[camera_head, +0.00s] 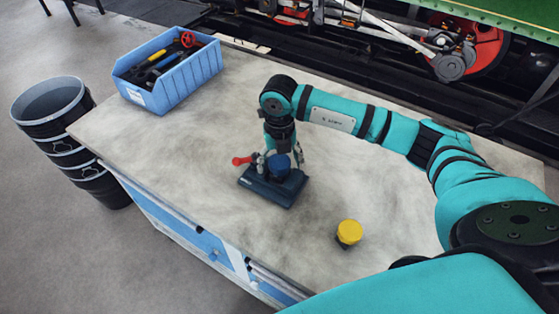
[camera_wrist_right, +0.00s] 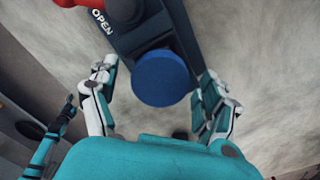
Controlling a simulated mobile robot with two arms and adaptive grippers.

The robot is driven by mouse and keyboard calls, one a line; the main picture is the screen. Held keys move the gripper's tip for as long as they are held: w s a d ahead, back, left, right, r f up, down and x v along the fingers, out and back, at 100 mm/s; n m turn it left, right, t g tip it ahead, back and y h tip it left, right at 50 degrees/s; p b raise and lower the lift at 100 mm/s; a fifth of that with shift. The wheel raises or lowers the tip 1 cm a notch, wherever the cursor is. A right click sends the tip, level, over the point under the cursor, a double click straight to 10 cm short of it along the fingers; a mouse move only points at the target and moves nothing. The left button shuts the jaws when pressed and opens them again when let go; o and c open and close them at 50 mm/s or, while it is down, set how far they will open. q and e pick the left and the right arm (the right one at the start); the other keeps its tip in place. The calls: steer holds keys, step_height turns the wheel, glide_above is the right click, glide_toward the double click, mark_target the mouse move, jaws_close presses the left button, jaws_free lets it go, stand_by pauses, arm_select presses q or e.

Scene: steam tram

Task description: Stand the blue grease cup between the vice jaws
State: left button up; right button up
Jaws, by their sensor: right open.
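The blue grease cup (camera_head: 279,161) is at the dark blue vice (camera_head: 268,190), seemingly upright with its round blue cap on top. The cap also shows in the right wrist view (camera_wrist_right: 162,78), in front of the vice body (camera_wrist_right: 150,30). I cannot tell how its base sits between the jaws. My right gripper (camera_head: 270,160) is over the vice. In the right wrist view its open fingers (camera_wrist_right: 160,100) lie on either side of the cap, with gaps.
A red-knobbed lever (camera_head: 242,160) sticks out left of the vice. A yellow-capped cup (camera_head: 349,232) stands on the bench (camera_head: 190,150) nearer me. A blue tool bin (camera_head: 185,88) is at the back left. Black buckets (camera_head: 55,115) stand beyond the bench's left edge.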

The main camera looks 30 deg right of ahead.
steer(key=shift+o, duration=0.9)
steer(key=shift+r, duration=0.1)
steer(key=shift+r+p, duration=2.15)
steer(key=shift+r, duration=1.3)
steer(key=shift+f, duration=0.1)
